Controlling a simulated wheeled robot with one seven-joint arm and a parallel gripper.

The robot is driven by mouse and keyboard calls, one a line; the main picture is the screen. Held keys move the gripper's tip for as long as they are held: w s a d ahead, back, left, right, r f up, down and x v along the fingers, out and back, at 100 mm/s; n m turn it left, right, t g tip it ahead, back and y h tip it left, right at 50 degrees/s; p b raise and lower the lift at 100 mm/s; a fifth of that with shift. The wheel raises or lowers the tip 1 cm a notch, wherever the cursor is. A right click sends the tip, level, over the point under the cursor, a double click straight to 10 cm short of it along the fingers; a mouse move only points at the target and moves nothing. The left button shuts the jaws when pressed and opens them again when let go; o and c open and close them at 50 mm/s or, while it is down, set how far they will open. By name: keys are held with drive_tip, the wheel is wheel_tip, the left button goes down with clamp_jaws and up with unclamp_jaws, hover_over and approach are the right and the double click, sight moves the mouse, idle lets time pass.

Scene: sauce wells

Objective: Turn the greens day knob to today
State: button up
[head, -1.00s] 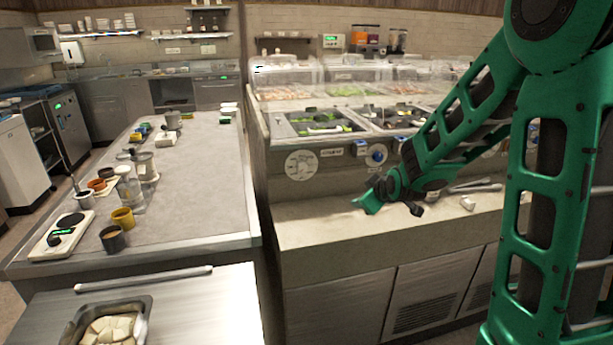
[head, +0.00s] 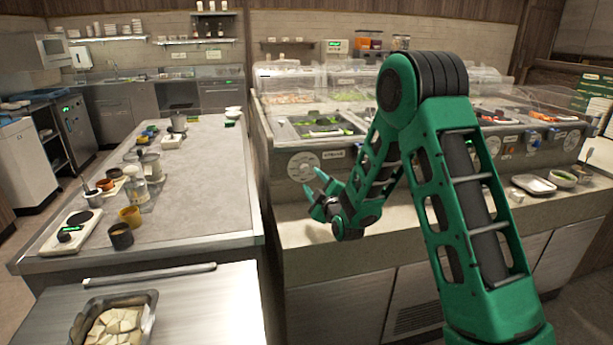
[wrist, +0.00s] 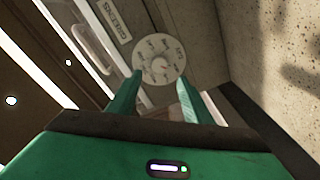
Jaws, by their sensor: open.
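The greens day knob (head: 302,166) is a pale round dial on the front panel of the counter. It also shows in the wrist view (wrist: 159,59), with marks around its face and a raised centre. A label reading GREENS (wrist: 116,20) sits beside it. My gripper (head: 318,184) is open and empty, in front of and slightly right of the dial in the head view. In the wrist view its two fingers (wrist: 155,92) point toward the dial, which shows between and beyond the tips. The fingers look apart from the dial. Its marks are too blurred to read.
A stone ledge (head: 296,228) runs below the panel. Food wells (head: 318,127) with clear covers lie above it. A prep table (head: 205,190) with cups and jars stands at the left.

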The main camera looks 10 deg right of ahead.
sight(305, 170)
drive_tip(key=w, duration=0.7)
drive_tip(key=shift+w+a, duration=0.2)
drive_tip(key=shift+a, duration=0.05)
drive_tip(key=c, duration=1.1)
